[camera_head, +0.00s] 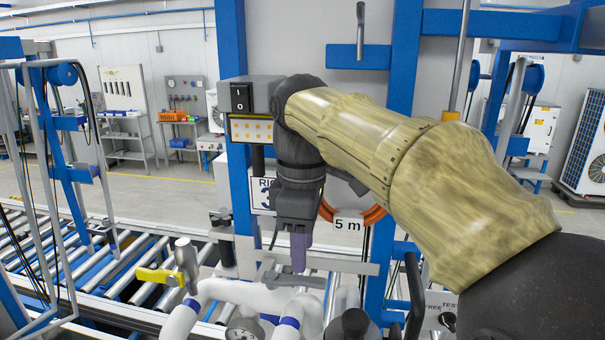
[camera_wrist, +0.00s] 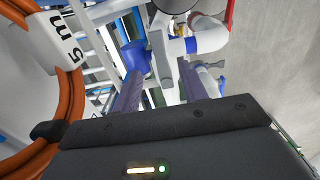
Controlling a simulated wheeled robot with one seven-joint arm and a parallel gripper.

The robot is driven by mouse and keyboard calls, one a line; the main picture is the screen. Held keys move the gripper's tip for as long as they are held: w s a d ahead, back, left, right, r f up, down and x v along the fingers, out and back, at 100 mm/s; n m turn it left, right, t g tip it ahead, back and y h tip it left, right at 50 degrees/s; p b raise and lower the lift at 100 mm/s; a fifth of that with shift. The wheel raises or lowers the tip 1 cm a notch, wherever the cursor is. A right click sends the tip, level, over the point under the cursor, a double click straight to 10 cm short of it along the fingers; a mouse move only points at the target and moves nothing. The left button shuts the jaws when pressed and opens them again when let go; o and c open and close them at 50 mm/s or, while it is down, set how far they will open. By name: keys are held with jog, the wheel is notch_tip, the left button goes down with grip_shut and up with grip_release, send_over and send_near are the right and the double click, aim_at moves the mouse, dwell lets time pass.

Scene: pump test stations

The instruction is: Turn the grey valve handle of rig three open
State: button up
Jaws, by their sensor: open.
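The sign behind my arm reads "RIG" with a partly covered number that looks like 3 (camera_head: 262,196). A flat grey bar (camera_head: 283,279), which looks like the grey valve handle, lies above the white pipes, just below my gripper (camera_head: 299,262). My gripper points down with purple fingers; I cannot tell whether they touch the bar. In the wrist view the fingers of my gripper (camera_wrist: 160,78) are apart, and a pale grey bar (camera_wrist: 160,55) shows between them. I cannot tell whether this is the handle or part of the frame.
A yellow lever (camera_head: 160,276) sits on the white pipework to the left. A gauge (camera_head: 244,331) is low in front. An orange coiled hose (camera_head: 373,215) with a "5 m" label (camera_head: 348,225) hangs behind my gripper. Blue posts (camera_head: 233,110) flank the panel. A roller conveyor (camera_head: 120,265) runs left.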

aim_at(303, 279)
notch_tip(303, 279, up, 12)
jog(key=p, duration=0.2)
jog(key=shift+r, duration=0.2)
jog(key=shift+f, duration=0.1)
dwell(0.5)
